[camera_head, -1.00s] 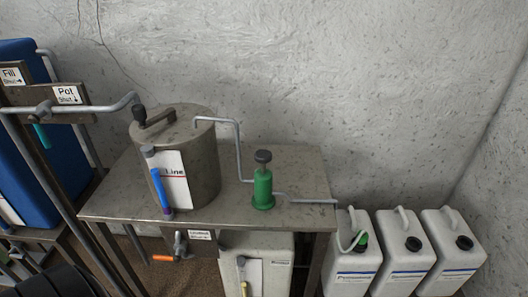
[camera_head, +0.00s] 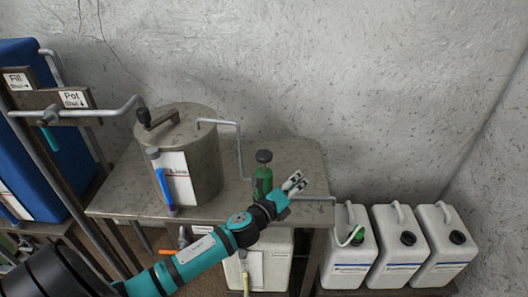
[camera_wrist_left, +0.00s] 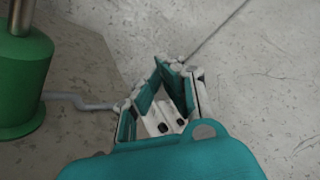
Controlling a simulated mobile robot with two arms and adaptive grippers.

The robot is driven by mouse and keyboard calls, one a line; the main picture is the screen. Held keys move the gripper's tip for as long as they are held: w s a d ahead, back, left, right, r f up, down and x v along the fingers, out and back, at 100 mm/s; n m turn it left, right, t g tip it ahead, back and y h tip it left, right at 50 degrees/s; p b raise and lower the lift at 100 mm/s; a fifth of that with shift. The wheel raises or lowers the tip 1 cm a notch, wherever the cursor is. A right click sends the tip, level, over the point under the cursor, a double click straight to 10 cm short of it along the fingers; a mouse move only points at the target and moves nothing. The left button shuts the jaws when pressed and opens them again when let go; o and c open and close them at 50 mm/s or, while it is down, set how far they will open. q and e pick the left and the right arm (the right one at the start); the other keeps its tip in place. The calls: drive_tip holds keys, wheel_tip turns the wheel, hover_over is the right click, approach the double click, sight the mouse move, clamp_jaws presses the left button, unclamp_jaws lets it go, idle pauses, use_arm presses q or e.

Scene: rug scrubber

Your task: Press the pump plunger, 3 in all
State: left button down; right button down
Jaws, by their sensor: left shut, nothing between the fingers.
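The green pump (camera_head: 263,182) stands on the metal table, with its dark plunger knob (camera_head: 263,156) raised on a short rod above the body. My left arm reaches in from the lower left, and its gripper (camera_head: 298,179) is just right of the pump, apart from the knob and a little lower than it. The forearm hides the lower part of the pump in the head view. In the left wrist view the green pump (camera_wrist_left: 22,85) is at the left edge, and the shut, empty left gripper (camera_wrist_left: 165,85) is in the middle. My right gripper is not in view.
A metal pot (camera_head: 205,160) with a lid handle and a label stands left of the pump, joined by a thin pipe. White jugs (camera_head: 397,250) stand right of the table (camera_head: 120,195). Valve pipes and a blue tank (camera_head: 30,130) are at the left.

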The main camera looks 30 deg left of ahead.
use_arm(q)
drive_tip(key=w+d+r+m+g+h, duration=0.1)
drive_tip(key=d+r+m+g+h, duration=0.15)
drive_tip(key=r+m+h, duration=0.7)
drive_tip(key=w+d+r+m+g, duration=0.1)
drive_tip(key=d+r+m+g, duration=0.3)
drive_tip(key=m, duration=1.3)
drive_tip(key=a+r+m+g+y+p, duration=0.1)
drive_tip(key=a+m+y, duration=0.8)
drive_tip(key=a, duration=1)
wheel_tip(320, 180, up, 2)
drive_tip(key=m+g, duration=0.1)
drive_tip(key=m, duration=0.3)
drive_tip(key=shift+s+a+m, duration=0.15)
drive_tip(key=shift+a+m, duration=0.15)
drive_tip(key=shift+m, duration=0.05)
